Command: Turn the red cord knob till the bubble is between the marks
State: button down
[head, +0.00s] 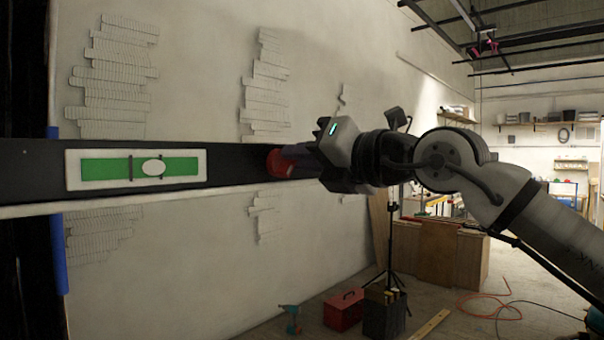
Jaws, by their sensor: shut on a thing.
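A level with a green window (100,169) in a white frame is set in a black bar on the wall at the left. Its white oval bubble (153,168) lies right of the left dark mark (131,168) and overlaps the right mark. The red cord knob (276,164) is on the bar, right of the window. My gripper (288,160) comes from the right and is shut on the knob. The fingers hide part of the knob, and no cord can be made out.
Pale stepped reliefs (112,75) cover the wall above and below the bar. A blue upright (57,250) stands at the left. A red toolbox (343,310), a black case (384,311) and a teal drill (291,318) are on the floor below.

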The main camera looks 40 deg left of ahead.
jog(key=shift+w+f+m+b, duration=0.15)
jog(key=shift+m+b, duration=0.4)
jog(key=shift+m, duration=0.75)
jog(key=c, duration=1.4)
grip_release()
jog(key=s+d+b, duration=0.1)
jog(key=d+b, duration=0.2)
jog(key=d, duration=1.1)
jog(key=shift+s+a, duration=0.1)
